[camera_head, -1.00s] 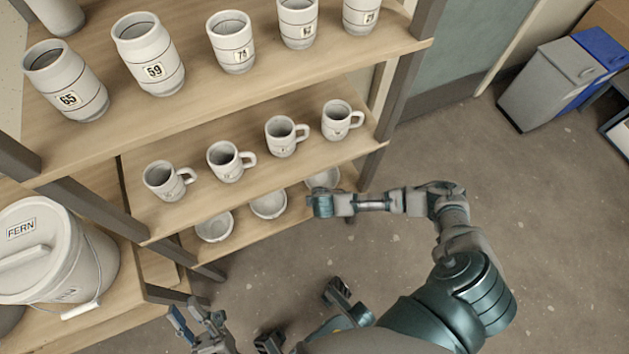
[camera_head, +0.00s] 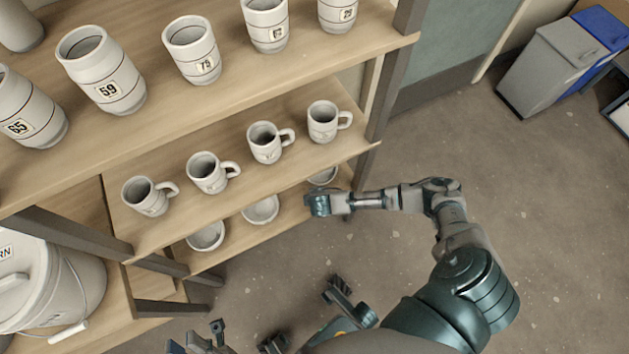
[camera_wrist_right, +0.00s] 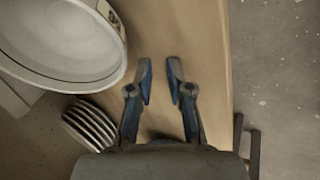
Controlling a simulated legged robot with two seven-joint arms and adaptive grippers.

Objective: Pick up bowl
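Several pale bowls sit on the low shelf in the head view: a left one (camera_head: 206,237), a middle one (camera_head: 262,210) and a right one (camera_head: 322,176), partly hidden under the shelf above. My right gripper (camera_head: 318,204) is at the shelf's front edge, just below the right bowl in the picture. In the right wrist view its fingers (camera_wrist_right: 160,68) are apart with nothing between them. A large pale bowl (camera_wrist_right: 60,42) with a label on its rim is left of the fingers, apart from them. My left gripper (camera_head: 197,340) is at the bottom edge, partly cut off, with its fingers apart.
Several mugs (camera_head: 207,174) stand on the middle shelf, and numbered jars (camera_head: 190,50) on the upper one. A lidded bucket (camera_head: 45,290) is at the lower left. A stack of plates (camera_wrist_right: 90,125) lies below the bowl in the wrist view.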

